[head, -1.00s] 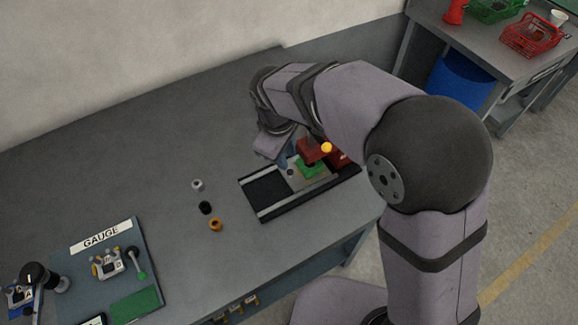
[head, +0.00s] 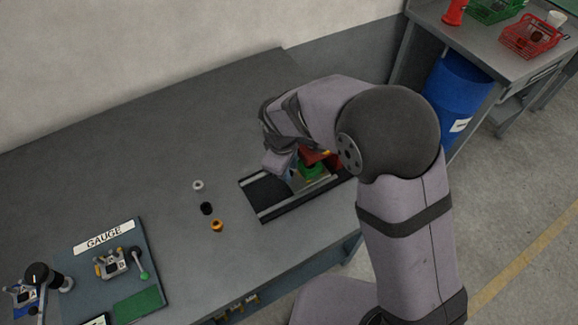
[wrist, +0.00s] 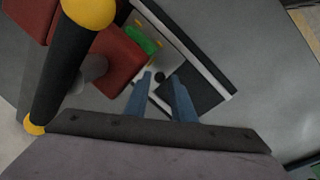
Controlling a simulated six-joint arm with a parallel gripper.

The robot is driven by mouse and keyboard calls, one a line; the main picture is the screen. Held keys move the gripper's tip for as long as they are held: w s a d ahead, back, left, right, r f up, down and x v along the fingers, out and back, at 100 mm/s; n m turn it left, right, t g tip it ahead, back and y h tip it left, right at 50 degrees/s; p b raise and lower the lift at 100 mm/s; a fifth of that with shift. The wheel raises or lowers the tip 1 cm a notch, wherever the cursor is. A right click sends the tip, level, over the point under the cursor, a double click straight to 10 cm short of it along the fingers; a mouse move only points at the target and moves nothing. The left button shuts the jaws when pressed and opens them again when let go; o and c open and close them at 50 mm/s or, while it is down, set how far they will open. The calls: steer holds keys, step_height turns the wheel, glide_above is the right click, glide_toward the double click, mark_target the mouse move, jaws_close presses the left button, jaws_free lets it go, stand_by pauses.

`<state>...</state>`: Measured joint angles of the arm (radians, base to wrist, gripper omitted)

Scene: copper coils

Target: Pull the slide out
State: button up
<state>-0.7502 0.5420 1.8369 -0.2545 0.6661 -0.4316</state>
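The slide (head: 324,181) is a pale plate on a dark railed base (head: 262,192), toward the base's right end. It carries a green block (head: 312,170), with a red machine part (head: 318,156) above. My gripper (head: 289,175) reaches down at the slide's left end; its fingertips are hard to make out there. In the wrist view, my two blue fingers (wrist: 160,78) are apart, with a small black knob (wrist: 160,76) between their tips. I see a slight gap beside the knob, and cannot tell the height of the tips against it.
Left of the base stand a white ring (head: 198,185), a black cylinder (head: 207,208) and an orange ring (head: 217,226). A gauge board (head: 110,270) lies farther left. A thick black bar with yellow ends (wrist: 60,70) is close by in the wrist view. The base's left part is clear.

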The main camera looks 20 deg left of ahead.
steer(key=shift+f, duration=0.25)
jaws_close()
steer(key=s+a, duration=0.8)
steer(key=shift+s+a, duration=0.1)
steer(key=shift+a, duration=0.15)
jaws_free()
steer(key=shift+s+a, duration=0.1)
steer(key=shift+s, duration=0.05)
